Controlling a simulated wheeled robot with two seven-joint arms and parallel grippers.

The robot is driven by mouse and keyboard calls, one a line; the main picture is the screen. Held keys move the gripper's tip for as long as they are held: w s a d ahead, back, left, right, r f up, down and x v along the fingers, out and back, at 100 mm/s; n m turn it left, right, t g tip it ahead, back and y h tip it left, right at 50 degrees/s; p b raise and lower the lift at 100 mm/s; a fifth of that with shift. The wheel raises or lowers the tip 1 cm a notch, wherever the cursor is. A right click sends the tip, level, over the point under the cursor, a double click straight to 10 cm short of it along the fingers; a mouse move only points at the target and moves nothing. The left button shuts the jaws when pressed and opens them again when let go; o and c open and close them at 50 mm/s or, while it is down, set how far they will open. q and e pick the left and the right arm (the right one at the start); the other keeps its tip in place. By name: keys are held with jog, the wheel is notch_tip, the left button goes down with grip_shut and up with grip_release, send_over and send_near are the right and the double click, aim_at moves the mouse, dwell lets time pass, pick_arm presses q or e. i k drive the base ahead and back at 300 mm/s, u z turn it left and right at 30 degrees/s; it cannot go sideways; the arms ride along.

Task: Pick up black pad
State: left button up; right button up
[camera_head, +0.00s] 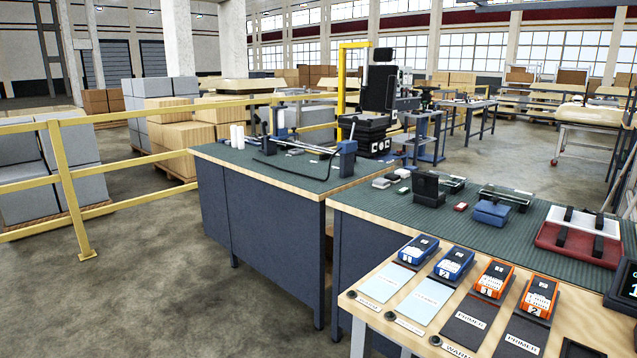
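Two flat black pads lie side by side on the light wooden front table, each with a white "PRIMER" label. The left black pad (462,332) lies below an orange device marked 1 (493,280). The right black pad (516,348) lies below an orange device marked 2 (538,297) and nears the bottom edge of the picture. I cannot tell which one the task means. Neither of my grippers nor my arms is in view.
Two blue devices (454,263) and light blue sheets (425,299) lie left of the pads. Behind, a green-topped bench (400,208) holds an open black box (427,188), a blue item (492,212) and a red tray (560,243). Open floor (150,290) lies left.

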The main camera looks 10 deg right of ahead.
aim_at(393, 178)
jog(key=u, duration=0.55)
jog(key=i, duration=1.05)
jog(key=z, duration=0.6)
jog(key=i, duration=2.45)
jog(key=z, duration=0.7)
